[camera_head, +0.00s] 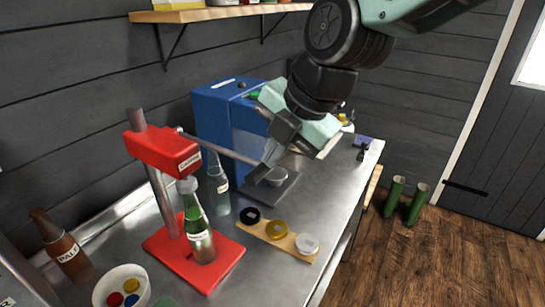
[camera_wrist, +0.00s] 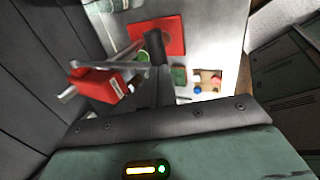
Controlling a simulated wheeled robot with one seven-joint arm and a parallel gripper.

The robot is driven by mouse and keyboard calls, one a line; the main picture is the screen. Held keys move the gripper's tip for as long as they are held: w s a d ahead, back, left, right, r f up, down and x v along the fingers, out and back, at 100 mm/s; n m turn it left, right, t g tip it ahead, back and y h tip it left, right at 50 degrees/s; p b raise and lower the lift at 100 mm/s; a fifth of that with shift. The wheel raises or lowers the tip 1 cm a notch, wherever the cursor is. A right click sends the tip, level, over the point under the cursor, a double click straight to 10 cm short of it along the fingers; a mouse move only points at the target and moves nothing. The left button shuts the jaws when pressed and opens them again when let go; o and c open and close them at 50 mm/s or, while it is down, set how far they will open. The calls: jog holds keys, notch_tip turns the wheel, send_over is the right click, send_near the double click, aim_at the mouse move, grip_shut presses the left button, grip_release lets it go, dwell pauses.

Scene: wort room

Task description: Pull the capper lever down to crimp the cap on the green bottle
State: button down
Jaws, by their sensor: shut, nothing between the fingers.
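The red capper head (camera_head: 165,148) sits on a metal column above a red base (camera_head: 222,262). The green bottle (camera_head: 197,225) stands upright on that base under the head. The grey lever (camera_head: 222,149) runs from the head to the right, toward my gripper (camera_head: 264,172). My gripper is shut and empty, its tips at the lever's far end; I cannot tell whether they touch it. In the wrist view the finger (camera_wrist: 155,45) is in front of the red base (camera_wrist: 172,35), with the capper head (camera_wrist: 97,85) to its left. The lever's end is partly hidden.
A clear bottle (camera_head: 218,188) stands close behind the capper. A blue box (camera_head: 215,115) is at the wall. A wooden strip (camera_head: 268,236) with three lids lies right of the base. A brown bottle (camera_head: 65,250) and white bowl (camera_head: 110,277) are at front left.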

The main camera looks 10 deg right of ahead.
notch_tip(320, 180, down, 2)
jog(key=shift+d+f+b, duration=0.1)
jog(key=shift+b, duration=1.15)
jog(key=shift+y, duration=0.3)
notch_tip(320, 180, down, 6)
jog(key=b, duration=0.7)
jog(key=shift+s, duration=0.15)
jog(key=shift+f, duration=0.1)
jog(key=shift+s, duration=0.1)
